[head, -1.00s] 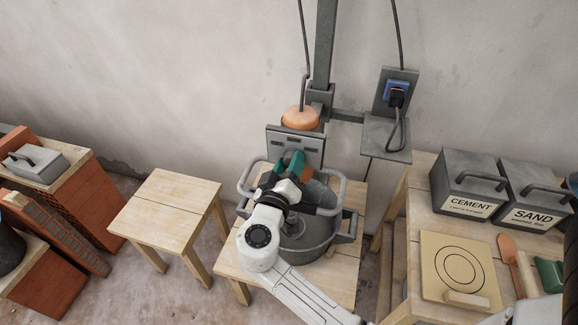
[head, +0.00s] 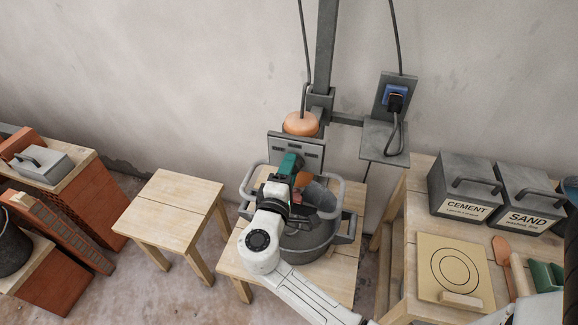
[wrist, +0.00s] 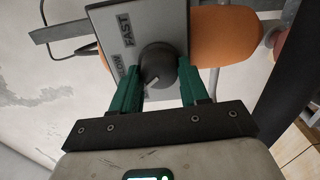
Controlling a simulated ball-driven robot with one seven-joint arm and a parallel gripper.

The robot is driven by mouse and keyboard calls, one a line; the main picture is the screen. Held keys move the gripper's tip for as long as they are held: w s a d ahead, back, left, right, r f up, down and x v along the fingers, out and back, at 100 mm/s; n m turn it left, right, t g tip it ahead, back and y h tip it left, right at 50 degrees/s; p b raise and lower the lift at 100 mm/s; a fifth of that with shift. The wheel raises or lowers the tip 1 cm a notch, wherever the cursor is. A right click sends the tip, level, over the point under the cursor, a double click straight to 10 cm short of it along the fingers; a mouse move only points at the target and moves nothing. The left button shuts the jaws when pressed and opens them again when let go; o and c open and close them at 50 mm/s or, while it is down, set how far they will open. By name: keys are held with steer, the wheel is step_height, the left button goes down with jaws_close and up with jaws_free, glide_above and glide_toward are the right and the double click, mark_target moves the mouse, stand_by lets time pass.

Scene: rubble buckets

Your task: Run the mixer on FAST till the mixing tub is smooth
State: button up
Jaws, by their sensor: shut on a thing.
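The mixer has an orange housing (head: 300,123) and a grey control panel (head: 283,146) above the mixing tub (head: 305,247), a grey tub with pale handles on a wooden stool. In the wrist view, the panel (wrist: 178,15) carries a dark round knob (wrist: 157,66) with a white pointer mark. A FAST label is beside it, with another label below it partly hidden by a finger. My gripper (wrist: 165,80) has its green fingers on either side of the knob, shut on it. It also shows over the tub in the head view (head: 291,163). My arm hides much of the tub's contents.
An empty wooden stool (head: 172,208) stands to the left. A bench (head: 405,270) at right holds the CEMENT box (head: 464,188), the SAND box (head: 527,198) and a board with circles (head: 455,265). A plugged socket (head: 396,92) is on the wall.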

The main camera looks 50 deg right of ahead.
steer(key=shift+n+p, duration=0.7)
steer(key=shift+n, duration=0.9)
steer(key=o, duration=1)
steer(key=shift+d+f, duration=0.1)
steer(key=shift+d, duration=0.05)
steer(key=shift+o, duration=0.2)
steer(key=b+v, duration=0.2)
steer(key=v, duration=0.9)
steer(key=shift+w, duration=0.1)
